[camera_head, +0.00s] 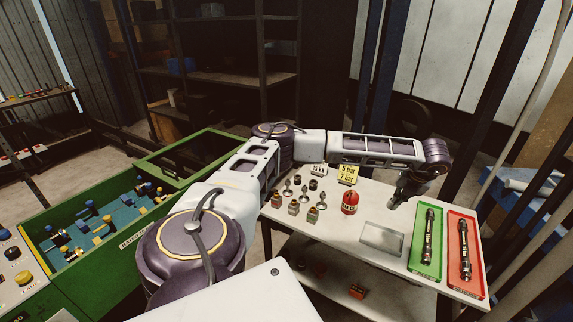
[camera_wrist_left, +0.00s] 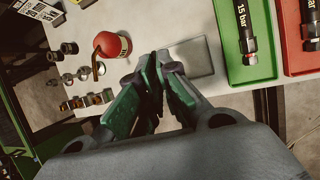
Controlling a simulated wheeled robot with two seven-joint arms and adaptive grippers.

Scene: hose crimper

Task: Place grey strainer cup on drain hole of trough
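I cannot make out a grey strainer cup or a trough with a drain hole in either view. My left gripper (camera_head: 400,195) hangs above the right part of the white table (camera_head: 335,232), close to a clear flat rectangular tray (camera_head: 382,239). In the left wrist view its green-padded fingers (camera_wrist_left: 160,72) are close together, with nothing seen held between them. The clear tray (camera_wrist_left: 190,58) lies just beyond the fingertips there. My right gripper is not in view.
A red canister (camera_head: 350,203) and several small metal fittings (camera_head: 293,207) stand on the table. A green tray (camera_head: 427,262) and a red tray (camera_head: 467,276) each hold a black hose piece. A green-framed bin (camera_head: 118,252) with blue and yellow parts stands left.

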